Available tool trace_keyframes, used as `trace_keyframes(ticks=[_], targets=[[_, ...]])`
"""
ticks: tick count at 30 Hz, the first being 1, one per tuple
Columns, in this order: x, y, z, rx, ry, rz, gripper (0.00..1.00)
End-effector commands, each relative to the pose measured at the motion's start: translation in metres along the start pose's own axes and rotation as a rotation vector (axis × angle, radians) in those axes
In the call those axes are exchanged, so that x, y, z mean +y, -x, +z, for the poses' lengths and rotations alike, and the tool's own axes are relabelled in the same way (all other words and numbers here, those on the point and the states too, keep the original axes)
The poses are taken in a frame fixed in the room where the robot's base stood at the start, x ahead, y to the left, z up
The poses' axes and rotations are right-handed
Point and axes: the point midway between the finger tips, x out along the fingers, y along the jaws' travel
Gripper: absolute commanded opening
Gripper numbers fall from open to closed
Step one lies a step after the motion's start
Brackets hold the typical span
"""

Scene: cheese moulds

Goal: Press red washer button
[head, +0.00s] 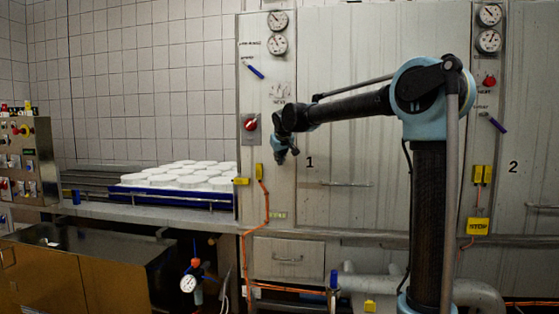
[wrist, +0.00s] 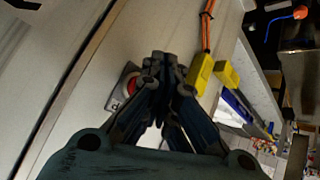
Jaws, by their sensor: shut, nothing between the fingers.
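A round red button or knob (head: 250,124) on a square plate sits on the panel left of door 1. In the wrist view the red button (wrist: 131,86) on its light plate is partly hidden behind my left finger. My gripper (head: 288,156) is shut and empty, right of and a little below this button in the head view. In the wrist view my fingertips (wrist: 163,62) are together, up and right of the button. The exact gap between fingers and button cannot be told. Another red knob (head: 489,81) is on the panel by door 2.
Yellow switches (head: 259,171) with an orange cable hang below the button, and show in the wrist view (wrist: 201,72). A blue tray (head: 222,199) of white round moulds stands at left. A steel control box (head: 25,160) with several buttons is far left. Gauges sit above.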

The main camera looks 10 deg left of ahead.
Motion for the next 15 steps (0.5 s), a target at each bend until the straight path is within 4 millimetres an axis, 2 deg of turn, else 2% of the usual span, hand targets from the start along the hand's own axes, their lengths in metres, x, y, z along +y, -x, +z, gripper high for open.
trace_keyframes(ticks=[15], targets=[[0.004,-0.0041,-0.0046,0.0,0.0,0.0,0.0]])
